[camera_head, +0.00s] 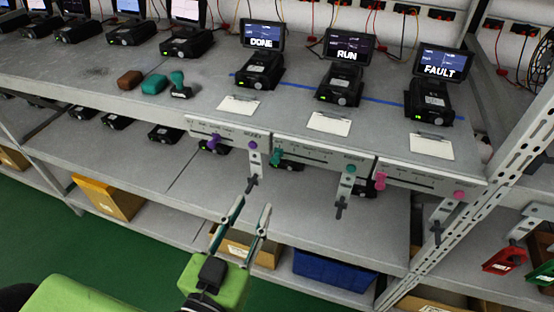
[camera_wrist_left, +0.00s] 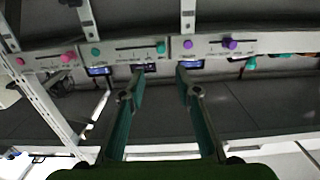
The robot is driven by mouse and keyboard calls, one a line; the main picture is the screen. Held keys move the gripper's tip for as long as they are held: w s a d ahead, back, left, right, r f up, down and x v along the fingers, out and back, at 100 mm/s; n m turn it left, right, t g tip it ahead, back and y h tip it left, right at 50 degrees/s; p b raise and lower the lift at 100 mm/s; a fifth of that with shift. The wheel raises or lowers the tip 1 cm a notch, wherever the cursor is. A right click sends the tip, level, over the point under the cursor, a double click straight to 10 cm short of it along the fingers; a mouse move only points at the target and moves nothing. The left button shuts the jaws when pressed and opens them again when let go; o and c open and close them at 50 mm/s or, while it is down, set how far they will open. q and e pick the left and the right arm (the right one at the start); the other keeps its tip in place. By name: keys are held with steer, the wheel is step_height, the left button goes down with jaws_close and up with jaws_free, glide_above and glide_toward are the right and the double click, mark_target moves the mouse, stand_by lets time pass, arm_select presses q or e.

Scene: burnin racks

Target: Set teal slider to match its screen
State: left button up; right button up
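The teal slider (camera_head: 277,156) sits at the left end of the slot on the middle front panel (camera_head: 318,158). A round teal knob (camera_head: 349,169) is at that panel's right end. The screen (camera_head: 346,48) above this panel reads RUN. My left gripper (camera_head: 254,207) is open and empty, below and in front of the panels, apart from the slider. In the left wrist view, which looks upside down, the teal slider (camera_wrist_left: 161,47) shows beyond and between the open fingertips (camera_wrist_left: 161,75). My right gripper is not in view.
A purple slider (camera_head: 214,143) panel is left, under the DONE screen (camera_head: 264,36); a pink slider (camera_head: 380,181) panel is right, under FAULT (camera_head: 442,63). Brackets (camera_head: 343,190) hang below the panels. A rack post (camera_head: 520,90) stands right. A blue bin (camera_head: 335,270) is on the low shelf.

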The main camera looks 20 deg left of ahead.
mark_target(274, 161)
arm_select(q)
steer(key=w+p, duration=0.4)
steer(key=w, duration=0.9)
steer(key=shift+w+d, duration=0.1)
steer(key=shift+w, duration=0.15)
jaws_close()
